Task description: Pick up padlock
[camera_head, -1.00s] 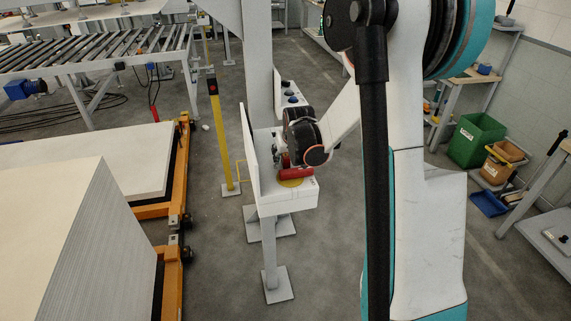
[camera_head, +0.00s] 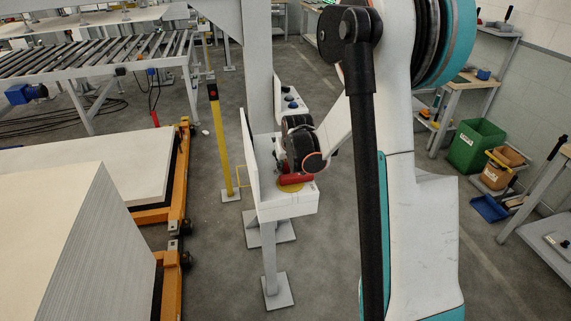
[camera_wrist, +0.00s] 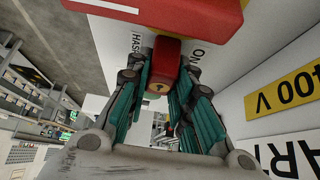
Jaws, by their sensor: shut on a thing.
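The red padlock (camera_wrist: 163,64), with a dark keyhole on its end face, sits between the teal fingers of my gripper (camera_wrist: 157,98) in the wrist view. The fingers are shut on its sides. A larger red bar (camera_wrist: 185,14) lies just beyond it; I cannot tell whether they touch. In the head view my gripper (camera_head: 281,162) is at the white box on the post, next to the red bar (camera_head: 295,179) over a yellow disc (camera_head: 290,187). The padlock is not clear there. Its shackle is hidden.
The white box (camera_head: 288,208) has an upright panel on its left. A yellow post (camera_head: 221,145) stands left of it. A white slab stack (camera_head: 85,245) and an orange-framed pallet (camera_head: 172,215) fill the left. Bins (camera_head: 478,143) stand by the right wall.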

